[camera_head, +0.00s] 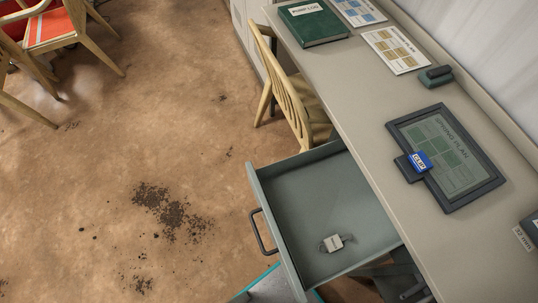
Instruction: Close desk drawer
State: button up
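The desk drawer (330,208) is grey-green and stands pulled out from under the desk (345,75), over the floor. Its front panel (277,235) faces left and carries a dark bar handle (259,232). A small light tagged item (334,243) lies inside the drawer; the rest of the drawer floor in view is bare. My gripper is not in view.
A wooden chair (290,95) stands against the desk just behind the drawer. A framed board (447,157), a green book (314,22) and papers lie on the desktop. More chairs (58,30) stand at far left. The brown floor (150,130) left of the drawer is open, with dark dirt patches.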

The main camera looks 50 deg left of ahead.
aim_at(304, 200)
jog(key=k, duration=0.25)
jog(key=u, duration=2.75)
jog(key=k, duration=0.35)
jog(key=z, duration=0.35)
